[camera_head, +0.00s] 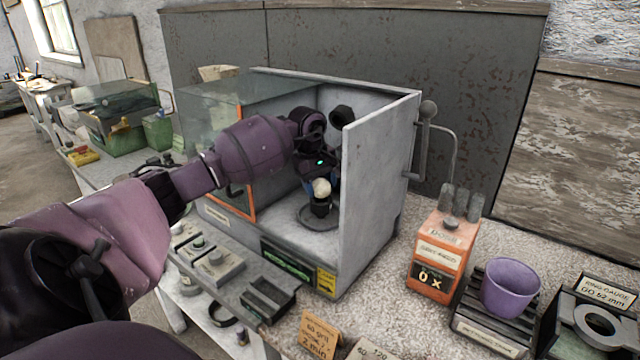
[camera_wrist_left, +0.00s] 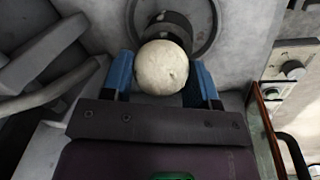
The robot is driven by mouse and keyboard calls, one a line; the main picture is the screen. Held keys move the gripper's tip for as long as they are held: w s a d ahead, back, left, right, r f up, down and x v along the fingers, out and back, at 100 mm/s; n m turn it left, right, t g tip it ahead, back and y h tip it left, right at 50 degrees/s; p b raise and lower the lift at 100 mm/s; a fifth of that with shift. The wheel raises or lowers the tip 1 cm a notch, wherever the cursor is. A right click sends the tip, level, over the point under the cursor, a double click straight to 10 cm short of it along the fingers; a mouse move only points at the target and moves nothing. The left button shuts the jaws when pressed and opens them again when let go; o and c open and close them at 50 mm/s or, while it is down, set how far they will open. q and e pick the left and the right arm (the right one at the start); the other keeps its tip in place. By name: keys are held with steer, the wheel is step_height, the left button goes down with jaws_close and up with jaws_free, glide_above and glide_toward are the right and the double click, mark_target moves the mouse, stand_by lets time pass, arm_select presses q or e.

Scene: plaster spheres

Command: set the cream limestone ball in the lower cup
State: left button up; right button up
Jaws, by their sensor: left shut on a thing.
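The cream limestone ball (camera_head: 321,187) is between the blue fingers of my left gripper (camera_head: 320,184), inside the open-fronted grey cabinet. In the left wrist view my left gripper (camera_wrist_left: 162,76) is shut on the ball (camera_wrist_left: 161,66), one finger on each side. The dark lower cup (camera_head: 321,208) stands on a round grey plate directly below the ball. It shows partly behind the ball in the left wrist view (camera_wrist_left: 168,27). I cannot tell whether ball and cup touch. A dark round piece (camera_head: 342,118), perhaps the upper cup, is higher up. My right gripper is not in view.
The cabinet's right wall (camera_head: 378,185) and orange-edged glass left side (camera_head: 246,203) stand close around my left arm. An orange box (camera_head: 440,255), a purple cup (camera_head: 510,288) and a ring gauge (camera_head: 597,322) stand at right.

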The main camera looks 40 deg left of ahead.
arm_select(q)
steer(key=shift+f+b, duration=0.35)
steer(key=shift+f, duration=0.25)
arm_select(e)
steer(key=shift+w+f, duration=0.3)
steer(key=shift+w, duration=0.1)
arm_select(q)
steer(key=shift+f, duration=0.2)
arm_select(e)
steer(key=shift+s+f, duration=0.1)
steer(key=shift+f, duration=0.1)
arm_select(q)
steer(key=o, duration=1)
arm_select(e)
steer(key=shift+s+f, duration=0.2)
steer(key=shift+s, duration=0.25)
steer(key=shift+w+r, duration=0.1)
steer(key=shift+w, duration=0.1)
